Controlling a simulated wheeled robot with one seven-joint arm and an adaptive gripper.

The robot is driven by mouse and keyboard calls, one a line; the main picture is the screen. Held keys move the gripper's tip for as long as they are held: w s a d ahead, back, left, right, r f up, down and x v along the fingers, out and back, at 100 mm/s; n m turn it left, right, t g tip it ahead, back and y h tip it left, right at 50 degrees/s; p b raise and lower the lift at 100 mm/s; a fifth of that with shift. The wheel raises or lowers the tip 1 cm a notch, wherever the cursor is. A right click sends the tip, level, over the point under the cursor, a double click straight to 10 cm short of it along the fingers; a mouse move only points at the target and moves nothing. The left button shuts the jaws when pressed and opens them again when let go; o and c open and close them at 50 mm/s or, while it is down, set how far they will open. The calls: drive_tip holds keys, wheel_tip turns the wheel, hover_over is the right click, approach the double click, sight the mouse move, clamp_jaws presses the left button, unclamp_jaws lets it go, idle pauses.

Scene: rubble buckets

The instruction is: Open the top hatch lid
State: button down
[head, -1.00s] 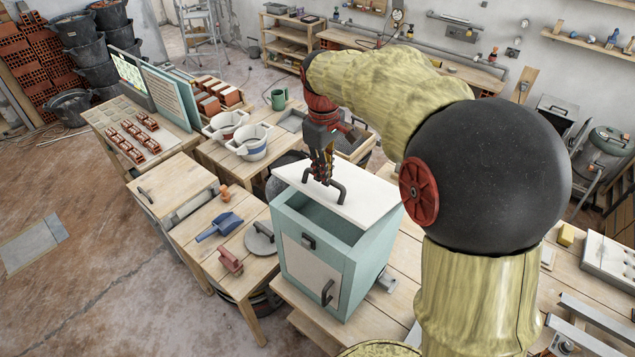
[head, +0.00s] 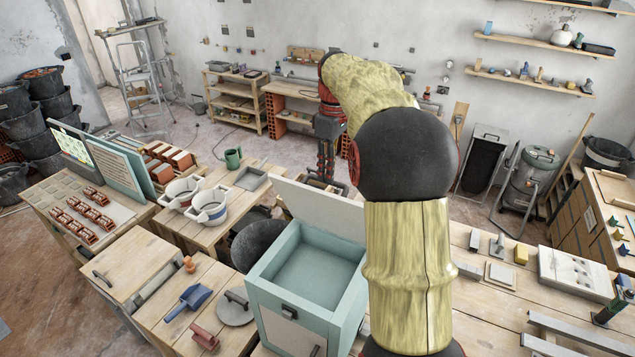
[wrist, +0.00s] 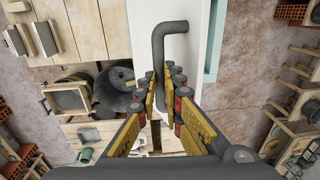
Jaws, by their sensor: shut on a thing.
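The pale teal box (head: 262,302) stands on the bench in the head view, its top open and its inside bare. Its white top hatch lid (head: 318,208) is swung up at the back edge, steeply raised. My gripper (head: 325,172) is behind the lid, with its fingertips partly hidden by it. In the wrist view, my gripper (wrist: 161,88) is shut on the dark bent lid handle (wrist: 171,28), which lies between the fingers. The white lid (wrist: 200,58) also shows there beside the handle.
A wooden bench with a blue scoop (head: 190,298) and a grey round lid (head: 236,308) is left of the box. White buckets (head: 210,205) stand behind on another table. A dark round tub (head: 257,243) is close behind the box.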

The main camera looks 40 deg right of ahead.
drive_tip(key=shift+w+d+f+g+y, duration=0.2)
drive_tip(key=shift+d+f+y, duration=0.1)
drive_tip(key=shift+d+f, duration=0.4)
drive_tip(key=shift+w+d+f+g+y, duration=0.1)
drive_tip(key=shift+d+f+g+y, duration=0.2)
drive_tip(key=shift+d, duration=0.55)
drive_tip(key=shift+f, duration=0.1)
drive_tip(key=c, duration=2.3)
unclamp_jaws()
drive_tip(key=shift+o, duration=1.2)
drive_tip(key=shift+w+d+f+p, duration=0.1)
drive_tip(key=shift+w+d+p, duration=0.2)
drive_tip(key=shift+w+d, duration=0.35)
drive_tip(key=shift+o, duration=1.1)
drive_tip(key=shift+s+a+r, duration=0.35)
drive_tip(key=shift+a+r, duration=0.1)
drive_tip(key=shift+a, duration=0.15)
drive_tip(key=v, duration=1.2)
drive_tip(key=shift+d+f, duration=0.15)
drive_tip(key=shift+d, duration=0.2)
drive_tip(key=shift+w, duration=0.15)
